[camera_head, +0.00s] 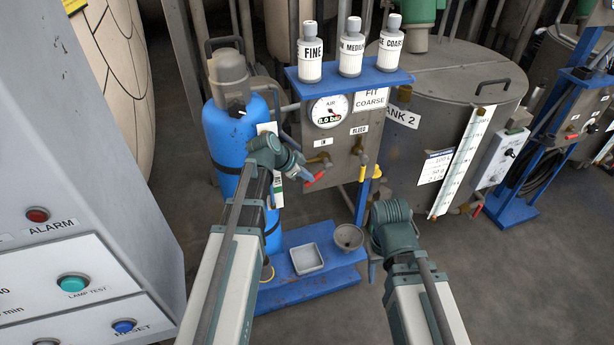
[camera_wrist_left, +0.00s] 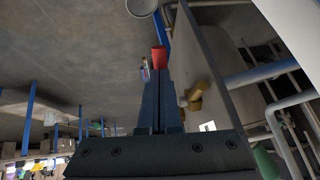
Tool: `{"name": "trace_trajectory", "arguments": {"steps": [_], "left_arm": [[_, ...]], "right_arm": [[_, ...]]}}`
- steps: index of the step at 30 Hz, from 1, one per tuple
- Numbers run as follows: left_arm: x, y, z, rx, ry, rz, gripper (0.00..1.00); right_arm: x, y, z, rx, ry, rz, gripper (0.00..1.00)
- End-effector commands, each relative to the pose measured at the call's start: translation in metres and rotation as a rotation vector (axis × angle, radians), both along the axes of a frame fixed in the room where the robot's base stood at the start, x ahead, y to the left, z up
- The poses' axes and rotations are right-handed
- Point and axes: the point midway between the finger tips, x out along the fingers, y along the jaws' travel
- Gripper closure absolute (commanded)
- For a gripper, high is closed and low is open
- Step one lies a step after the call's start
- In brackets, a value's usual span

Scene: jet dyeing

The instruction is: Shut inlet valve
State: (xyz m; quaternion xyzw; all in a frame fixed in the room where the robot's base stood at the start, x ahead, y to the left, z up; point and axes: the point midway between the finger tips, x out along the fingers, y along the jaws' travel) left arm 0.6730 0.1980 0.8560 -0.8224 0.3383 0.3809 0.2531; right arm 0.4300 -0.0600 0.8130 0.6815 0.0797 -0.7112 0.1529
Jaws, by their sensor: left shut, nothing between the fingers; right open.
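The inlet valve, under the "IN" label on the grey panel, has a brass body (camera_head: 320,160) and a red lever (camera_head: 315,180) that slants down and left. My left gripper (camera_head: 303,174) is shut and empty, with its fingertips right by the lever. In the left wrist view, the red lever end (camera_wrist_left: 159,57) shows just beyond the closed fingertips (camera_wrist_left: 158,72), and brass (camera_wrist_left: 196,95) shows beside them. I cannot tell whether the fingers touch the lever. My right gripper (camera_head: 373,270) is low at the right, mostly hidden behind its wrist, open and away from the panel.
The bleed valve's yellow lever (camera_head: 362,173) hangs right of the inlet valve. An air gauge (camera_head: 329,111) reads about 0.0 bar. A blue cylinder (camera_head: 228,140) stands left; a white tray (camera_head: 306,258) and a metal bowl (camera_head: 348,237) sit below. Tank 2 (camera_head: 445,80) stands right.

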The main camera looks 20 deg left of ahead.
Motion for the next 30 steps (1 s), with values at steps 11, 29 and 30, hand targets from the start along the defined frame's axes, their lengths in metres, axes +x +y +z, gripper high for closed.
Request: {"name": "trace_trajectory", "arguments": {"steps": [11, 29, 30], "left_arm": [[0.000, 0.000, -0.019, -0.110, -0.073, 0.002, 1.00], [0.011, -0.015, -0.059, -0.555, -0.375, 0.001, 1.00], [0.011, -0.017, -0.059, -0.579, -0.391, 0.001, 1.00]], "right_arm": [[0.000, 0.000, -0.037, 0.000, 0.000, 0.000, 0.50], [0.000, 0.000, -0.174, 0.000, 0.000, 0.001, 0.50], [0.000, 0.000, -0.181, 0.000, 0.000, 0.001, 0.50]]}}
